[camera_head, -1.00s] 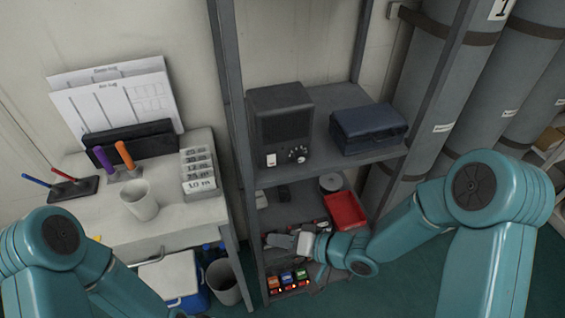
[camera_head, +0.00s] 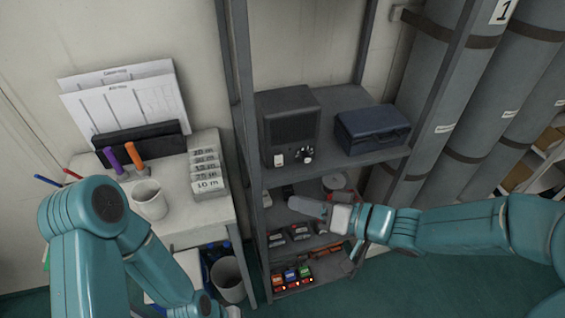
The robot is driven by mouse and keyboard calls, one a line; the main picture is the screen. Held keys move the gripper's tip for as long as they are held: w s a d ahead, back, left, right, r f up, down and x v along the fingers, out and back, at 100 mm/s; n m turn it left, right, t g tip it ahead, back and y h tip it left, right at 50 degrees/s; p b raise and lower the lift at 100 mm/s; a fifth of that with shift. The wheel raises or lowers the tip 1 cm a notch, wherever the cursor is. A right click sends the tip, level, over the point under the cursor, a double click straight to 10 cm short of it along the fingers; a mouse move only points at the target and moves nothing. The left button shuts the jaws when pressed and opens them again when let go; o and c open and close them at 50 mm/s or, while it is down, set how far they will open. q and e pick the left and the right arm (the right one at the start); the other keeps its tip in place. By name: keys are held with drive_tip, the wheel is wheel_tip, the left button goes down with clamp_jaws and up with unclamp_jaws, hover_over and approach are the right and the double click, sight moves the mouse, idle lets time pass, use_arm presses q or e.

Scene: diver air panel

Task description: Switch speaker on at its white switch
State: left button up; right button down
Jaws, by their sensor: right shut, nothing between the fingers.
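The speaker (camera_head: 290,126) is a dark grey box on the upper shelf of the rack. Its white switch (camera_head: 279,159) is low on the front face, left of the dark knobs (camera_head: 304,153). I cannot tell which way the switch is set. My right gripper (camera_head: 303,205) is shut and empty, pointing left, in front of the rack. In the picture it is below the speaker and apart from the switch.
A blue case (camera_head: 371,129) stands right of the speaker on the upper shelf (camera_head: 336,166). A rack post (camera_head: 244,140) rises left of the speaker. A mug (camera_head: 150,200) and pens stand on the desk at left. Tall grey cylinders (camera_head: 440,110) stand at right.

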sight(279, 160)
drive_tip(key=shift+a, duration=0.2)
drive_tip(key=w, duration=0.2)
drive_tip(key=w+a, duration=0.1)
drive_tip(key=w, duration=0.1)
drive_tip(key=w+a, duration=0.1)
drive_tip(key=w, duration=0.2)
drive_tip(key=shift+w+a+f, duration=0.1)
drive_tip(key=shift+a+f, duration=0.1)
drive_tip(key=shift+f, duration=0.15)
drive_tip(key=shift+w+a+f+p, duration=0.2)
drive_tip(key=shift+w+p, duration=0.2)
drive_tip(key=shift+w, duration=0.15)
idle(1.5)
